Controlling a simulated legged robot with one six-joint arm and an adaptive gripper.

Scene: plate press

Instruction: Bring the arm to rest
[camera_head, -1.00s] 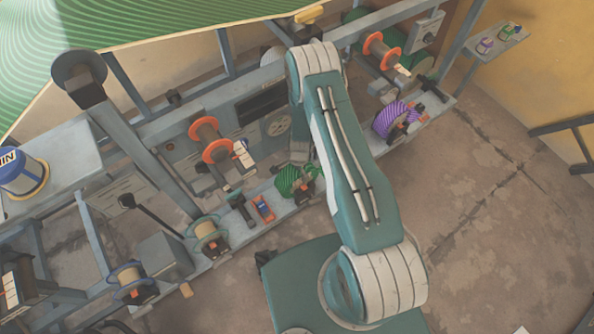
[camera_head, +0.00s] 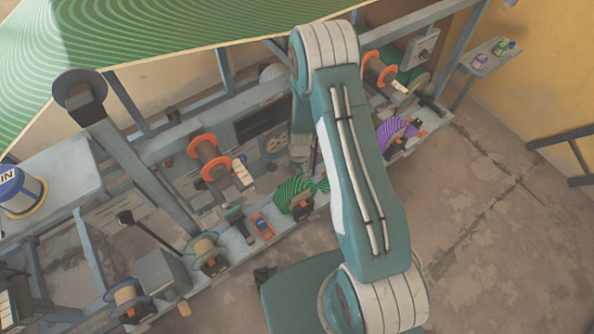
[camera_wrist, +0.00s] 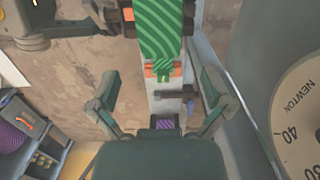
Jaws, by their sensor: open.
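My arm (camera_head: 360,170) rises across the middle of the head view. It bends at a pale ribbed joint near the top, and a grey link hangs behind it. My gripper shows in the wrist view (camera_wrist: 157,95) with its two fingers spread wide and nothing between them. In that view a green striped coil (camera_wrist: 155,30) is ahead of the fingers, and a small purple piece (camera_wrist: 165,123) is lower, near the palm. In the head view the gripper is not clearly visible near the green striped coil (camera_head: 298,195).
A dial marked NEWTON (camera_wrist: 300,115) is close on the right in the wrist view. The grey machine frame (camera_head: 150,180) carries orange-rimmed spools (camera_head: 210,158) and a purple coil (camera_head: 395,130), partly behind my arm. Bare floor (camera_head: 480,220) lies to the right.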

